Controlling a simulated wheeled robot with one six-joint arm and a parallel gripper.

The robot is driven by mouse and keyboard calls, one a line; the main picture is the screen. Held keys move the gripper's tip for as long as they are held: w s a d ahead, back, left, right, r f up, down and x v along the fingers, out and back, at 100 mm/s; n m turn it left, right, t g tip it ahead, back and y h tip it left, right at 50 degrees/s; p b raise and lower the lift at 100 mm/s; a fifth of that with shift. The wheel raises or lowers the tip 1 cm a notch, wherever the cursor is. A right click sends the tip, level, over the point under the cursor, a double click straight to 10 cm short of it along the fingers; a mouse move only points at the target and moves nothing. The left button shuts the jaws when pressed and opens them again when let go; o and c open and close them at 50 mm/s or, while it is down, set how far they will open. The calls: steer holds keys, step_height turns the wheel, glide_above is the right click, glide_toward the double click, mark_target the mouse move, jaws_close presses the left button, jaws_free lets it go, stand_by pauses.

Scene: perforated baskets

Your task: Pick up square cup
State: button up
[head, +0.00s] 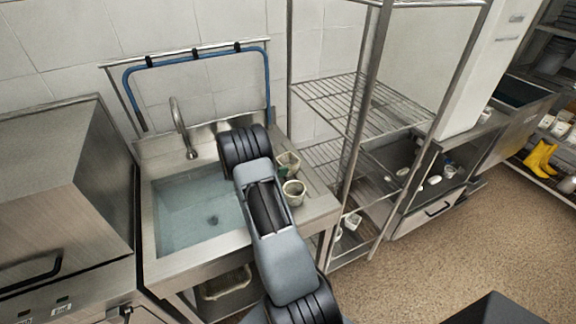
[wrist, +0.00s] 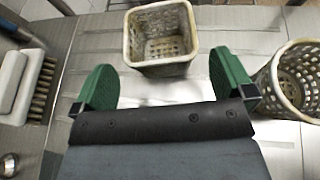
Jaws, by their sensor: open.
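The square cup (wrist: 160,42) is a worn, off-white perforated basket with a square rim. It stands upright on the steel counter beside the sink, ahead of my gripper. It also shows in the head view (head: 288,163), partly hidden by my arm. My gripper (wrist: 164,78) has two green fingers spread wide, with nothing between them. The cup is just beyond the fingertips, centred between them and apart from both. In the head view the fingers are mostly hidden behind my arm, with a bit of green by the cup.
A round perforated basket (wrist: 300,80) stands close to the right finger; it also shows in the head view (head: 294,192). A brush (wrist: 28,85) lies at the left of the wrist view. The sink (head: 200,215) is left of the counter, and a wire shelf rack (head: 345,105) stands right.

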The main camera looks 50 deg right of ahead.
mark_target(295, 162)
steer(key=shift+p+x, duration=0.95)
steer(key=shift+x, duration=1.85)
steer(key=shift+r, duration=0.1)
steer(key=c, duration=0.7)
